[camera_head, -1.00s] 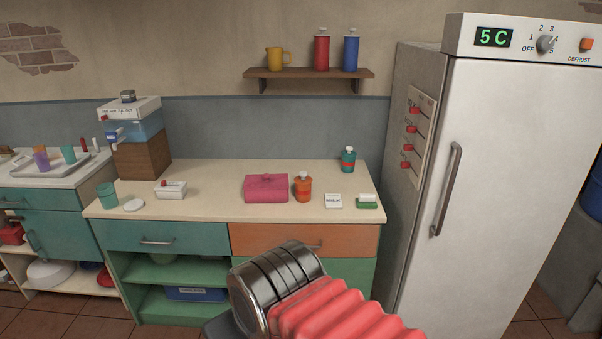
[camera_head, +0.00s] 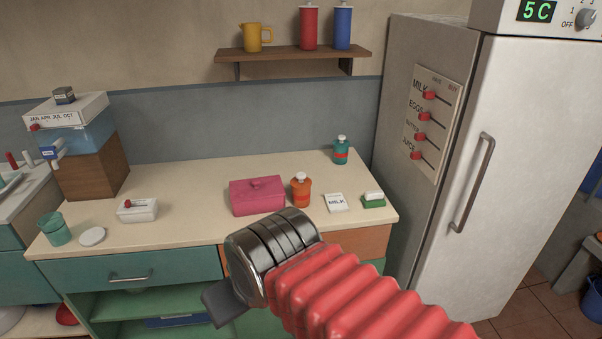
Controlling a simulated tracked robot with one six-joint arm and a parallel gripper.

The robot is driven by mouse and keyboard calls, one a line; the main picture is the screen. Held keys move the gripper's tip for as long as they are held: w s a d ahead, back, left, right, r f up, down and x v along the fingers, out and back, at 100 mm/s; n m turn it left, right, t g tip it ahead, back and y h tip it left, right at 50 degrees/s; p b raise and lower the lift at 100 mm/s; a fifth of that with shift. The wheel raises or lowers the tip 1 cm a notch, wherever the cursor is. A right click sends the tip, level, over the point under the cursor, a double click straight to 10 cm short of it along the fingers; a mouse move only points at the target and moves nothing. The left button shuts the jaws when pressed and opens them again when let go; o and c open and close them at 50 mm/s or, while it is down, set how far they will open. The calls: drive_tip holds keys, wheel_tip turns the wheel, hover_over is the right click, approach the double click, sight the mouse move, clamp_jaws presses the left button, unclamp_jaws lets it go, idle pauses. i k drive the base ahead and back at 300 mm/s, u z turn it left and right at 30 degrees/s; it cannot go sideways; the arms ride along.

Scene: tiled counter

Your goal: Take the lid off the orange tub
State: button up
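The orange tub (camera_head: 300,194) stands upright on the cream counter (camera_head: 190,225), just right of a pink box. A lid with a pale knob is on top of it. My arm comes in from the lower right, with its metal wrist in front of the counter's front edge. My gripper (camera_head: 222,302) shows only as a dark grey piece at the lower left of the wrist, in front of the cabinet and apart from the tub. Its fingers are mostly hidden, so I cannot tell whether it is open or shut.
The pink box (camera_head: 257,198) is close left of the tub. A white fridge (camera_head: 500,170) stands right of the counter. The counter's middle left is clear.

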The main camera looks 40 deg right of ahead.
sight(300, 182)
drive_tip(key=z, duration=0.2)
drive_tip(key=i, duration=1.05)
drive_tip(key=z, duration=0.2)
